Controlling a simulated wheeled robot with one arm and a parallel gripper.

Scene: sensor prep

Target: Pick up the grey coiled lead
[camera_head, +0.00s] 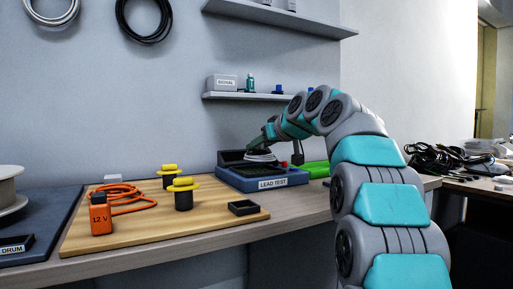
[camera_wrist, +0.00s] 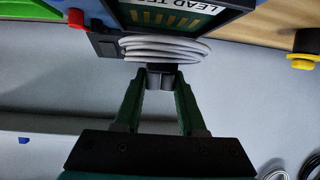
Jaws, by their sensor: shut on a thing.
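The grey coiled lead (camera_wrist: 168,48) is a bundle of pale grey loops with a dark piece at its near side. In the wrist view my gripper (camera_wrist: 162,78) has its green fingers closed on that dark piece. In the head view the lead (camera_head: 261,157) shows small over the blue LEAD TEST unit (camera_head: 262,179), below my gripper (camera_head: 258,145). I cannot tell whether the lead touches the unit. The unit's face (camera_wrist: 185,18) is at the top of the wrist view, just beyond the coil.
A wooden board (camera_head: 145,238) holds an orange coiled lead (camera_head: 130,195), an orange 12 V block (camera_head: 101,219), two yellow-topped black posts and a black tray (camera_head: 243,208). A green item (camera_head: 316,169) lies right of the unit. A low shelf (camera_head: 255,96) hangs above.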

